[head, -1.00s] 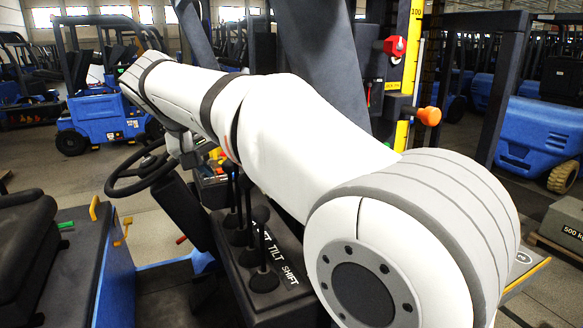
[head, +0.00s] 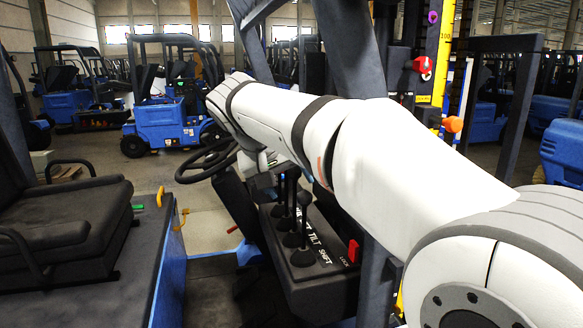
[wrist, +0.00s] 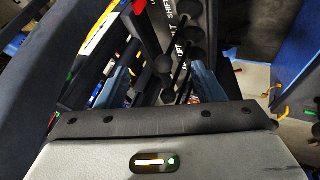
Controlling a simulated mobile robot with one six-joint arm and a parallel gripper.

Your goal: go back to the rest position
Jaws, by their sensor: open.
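My gripper (wrist: 162,80) is open in the wrist view, its two blue-grey fingers apart. Black lever knobs (wrist: 195,33) show beyond and between the fingers; I cannot tell whether one finger touches a lever. Nothing is seen gripped. In the head view my white arm reaches from the lower right to the upper left over the lever console (head: 322,262), and my gripper is mostly hidden beside the levers. The console carries several black levers (head: 303,240), the words TILT and SHIFT, and a red LOCK switch (head: 353,250).
A black steering wheel (head: 207,160) is left of the console, close under my arm's end. A black seat (head: 70,220) fills the left. An orange knob (head: 453,124) and a red part (head: 422,65) stand by the yellow scale (head: 442,60). Blue forklifts (head: 165,120) are parked behind.

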